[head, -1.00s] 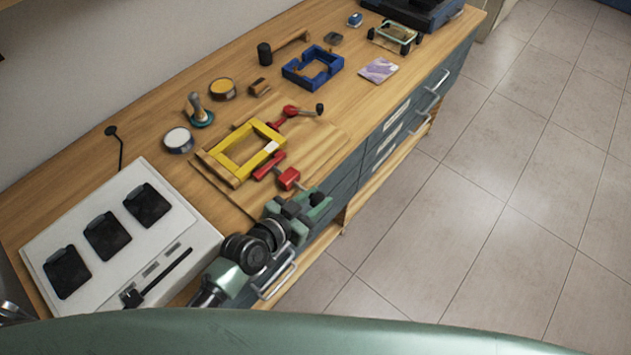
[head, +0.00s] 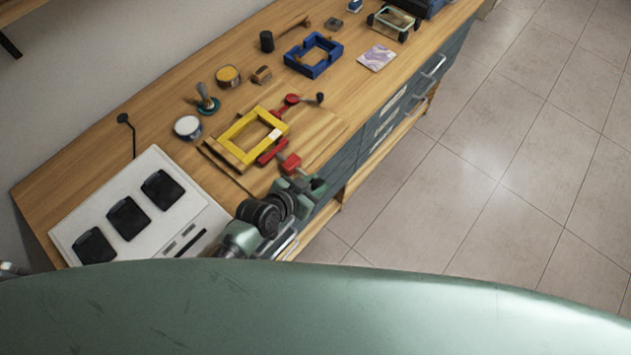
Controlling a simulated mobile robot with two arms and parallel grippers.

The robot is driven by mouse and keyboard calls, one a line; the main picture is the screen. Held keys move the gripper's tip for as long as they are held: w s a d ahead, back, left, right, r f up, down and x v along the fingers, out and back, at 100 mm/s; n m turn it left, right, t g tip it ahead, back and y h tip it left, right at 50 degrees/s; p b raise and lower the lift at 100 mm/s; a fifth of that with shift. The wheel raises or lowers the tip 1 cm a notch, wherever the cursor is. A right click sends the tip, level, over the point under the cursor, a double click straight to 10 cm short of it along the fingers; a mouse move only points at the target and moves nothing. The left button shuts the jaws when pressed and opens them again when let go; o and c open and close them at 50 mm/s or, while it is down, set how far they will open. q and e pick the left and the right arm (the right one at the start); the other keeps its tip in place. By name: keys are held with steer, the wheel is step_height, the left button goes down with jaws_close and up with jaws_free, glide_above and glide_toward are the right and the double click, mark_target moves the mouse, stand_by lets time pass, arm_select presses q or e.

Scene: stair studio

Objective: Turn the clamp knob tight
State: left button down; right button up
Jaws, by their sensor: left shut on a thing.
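A yellow frame (head: 235,131) lies on a wooden board (head: 322,130) on the bench. A red clamp (head: 272,152) sits at its near right side, with a red end piece (head: 289,163), which I take to be the clamp knob, towards the bench's front edge. My left gripper (head: 299,181) is at this red piece and shut on it; its fingers partly hide where they meet it. Another red part (head: 291,99) with a dark handle lies at the frame's far corner. My right gripper is out of view.
A white box with black pads (head: 128,218) stands at the near left. Tins (head: 187,127), a green-based stamp-like tool (head: 207,103) and a blue frame (head: 313,56) lie further back. Drawers with handles (head: 433,66) line the bench front; the floor is clear.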

arm_select(q)
steer(key=shift+s+d+f, duration=0.2)
steer(key=shift+s+d, duration=0.15)
steer(key=c, duration=1.3)
jaws_free()
steer(key=shift+o, duration=0.3)
steer(key=shift+r, duration=0.1)
steer(key=shift+s+a+r, duration=0.2)
steer(key=shift+a+r, duration=0.05)
steer(key=shift+a, duration=0.05)
steer(key=b+v, duration=0.1)
steer(key=v, duration=0.6)
steer(key=shift+d, duration=0.1)
